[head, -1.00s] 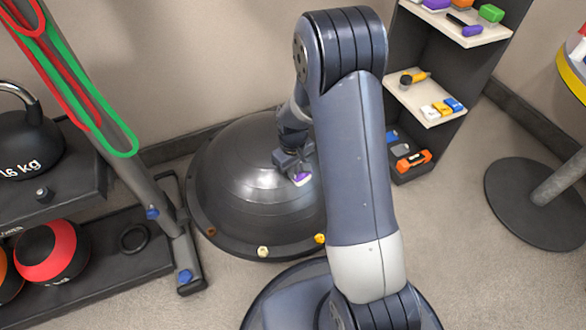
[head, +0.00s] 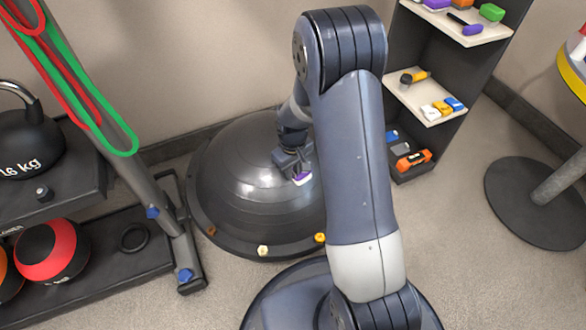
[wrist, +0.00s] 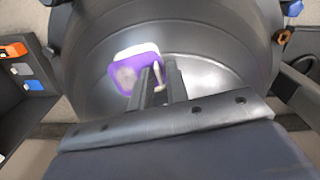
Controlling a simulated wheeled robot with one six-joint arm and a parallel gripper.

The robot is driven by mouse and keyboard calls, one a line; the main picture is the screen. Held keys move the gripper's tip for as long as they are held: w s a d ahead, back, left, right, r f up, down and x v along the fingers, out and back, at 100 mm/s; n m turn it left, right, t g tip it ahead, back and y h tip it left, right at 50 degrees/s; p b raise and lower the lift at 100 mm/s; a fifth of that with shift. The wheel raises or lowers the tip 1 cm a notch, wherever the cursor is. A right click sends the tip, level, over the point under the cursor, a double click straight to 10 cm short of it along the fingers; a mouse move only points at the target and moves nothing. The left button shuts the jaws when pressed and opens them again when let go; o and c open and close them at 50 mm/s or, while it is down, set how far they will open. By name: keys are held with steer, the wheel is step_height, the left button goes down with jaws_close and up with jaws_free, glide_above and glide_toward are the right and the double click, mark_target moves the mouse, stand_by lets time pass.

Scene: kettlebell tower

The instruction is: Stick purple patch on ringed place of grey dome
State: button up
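The grey dome (head: 240,185) stands on the floor, dark and glossy with a bright highlight; it fills much of the wrist view (wrist: 215,50). My gripper (head: 297,172) is over its right-hand side. In the wrist view my gripper's fingers (wrist: 159,85) are close together on a small pale tab at the edge of the purple patch (wrist: 134,67). The patch is a rounded square with a paler round spot, and white shows along its far edge. No ring is clearly visible.
A shelf unit (head: 432,105) with small coloured items stands to the right. A weight rack (head: 100,265) with balls and a kettlebell (head: 28,140) stands left, with red and green bands (head: 110,138). Small knobs sit around the dome's base. A round-based stand (head: 535,205) is far right.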

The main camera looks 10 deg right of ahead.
steer(key=shift+o, duration=0.6)
steer(key=shift+d, duration=0.1)
steer(key=shift+r, duration=0.15)
step_height(320, 180, up, 11)
steer(key=p, duration=0.4)
steer(key=shift+f, duration=0.2)
steer(key=shift+f, duration=0.15)
step_height(320, 180, down, 11)
steer(key=b, duration=0.4)
steer(key=shift+f, duration=0.15)
step_height(320, 180, up, 2)
steer(key=shift+r+p, duration=0.2)
steer(key=shift+p, duration=0.5)
steer(key=shift+r+p, duration=0.5)
steer(key=shift+r, duration=0.35)
